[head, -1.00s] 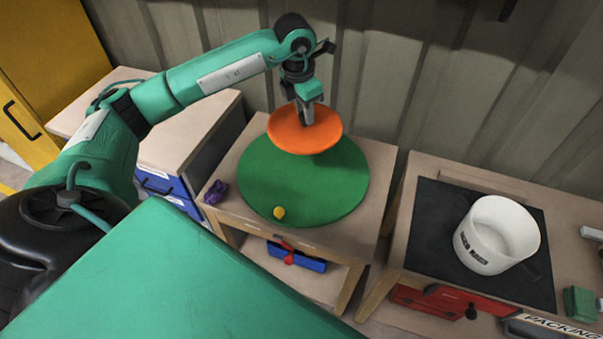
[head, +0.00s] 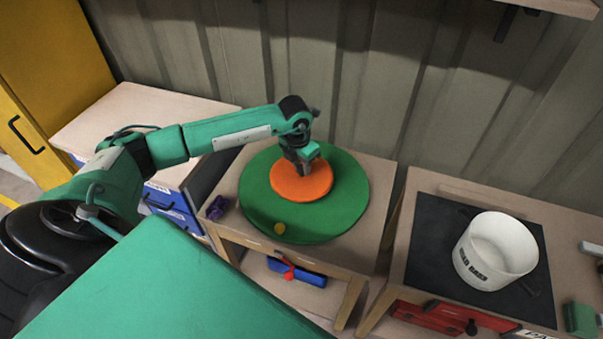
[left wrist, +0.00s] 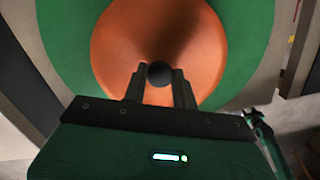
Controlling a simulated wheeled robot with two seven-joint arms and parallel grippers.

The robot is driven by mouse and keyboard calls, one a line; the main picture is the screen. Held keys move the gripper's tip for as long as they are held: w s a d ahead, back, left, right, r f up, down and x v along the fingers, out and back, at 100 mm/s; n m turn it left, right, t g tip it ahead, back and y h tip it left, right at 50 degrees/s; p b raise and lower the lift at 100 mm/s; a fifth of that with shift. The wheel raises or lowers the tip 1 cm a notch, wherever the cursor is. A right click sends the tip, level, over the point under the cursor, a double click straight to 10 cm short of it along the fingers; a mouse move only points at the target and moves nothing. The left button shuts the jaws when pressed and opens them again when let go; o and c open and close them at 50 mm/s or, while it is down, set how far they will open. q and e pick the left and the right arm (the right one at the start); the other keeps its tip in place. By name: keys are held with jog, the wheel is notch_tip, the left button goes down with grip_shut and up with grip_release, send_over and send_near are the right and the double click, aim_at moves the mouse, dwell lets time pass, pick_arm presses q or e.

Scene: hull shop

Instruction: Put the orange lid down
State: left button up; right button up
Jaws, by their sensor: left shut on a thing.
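The orange lid (head: 300,184) is a round disc low at the green round mat (head: 262,215) on the wooden table. In the left wrist view the lid (left wrist: 120,50) fills the middle, with a dark round knob (left wrist: 160,73) at its centre. My left gripper (head: 303,166) is above the lid, its fingers shut on the knob, also seen in the left wrist view (left wrist: 160,85). The lid looks flat and at or very near the mat; I cannot tell whether it touches. My right gripper is not in view.
A white pot (head: 494,250) stands on a black mat (head: 425,235) on the right table. A corrugated wall (head: 400,80) is behind.

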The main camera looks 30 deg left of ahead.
aim_at(301, 175)
pick_arm(q)
notch_tip(301, 175, down, 4)
jog(key=shift+f+p, duration=0.25)
jog(key=shift+p, duration=0.05)
jog(key=shift+f, duration=0.15)
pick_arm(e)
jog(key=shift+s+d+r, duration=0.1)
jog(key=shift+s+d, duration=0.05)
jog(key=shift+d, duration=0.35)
pick_arm(q)
jog(key=shift+f, duration=0.1)
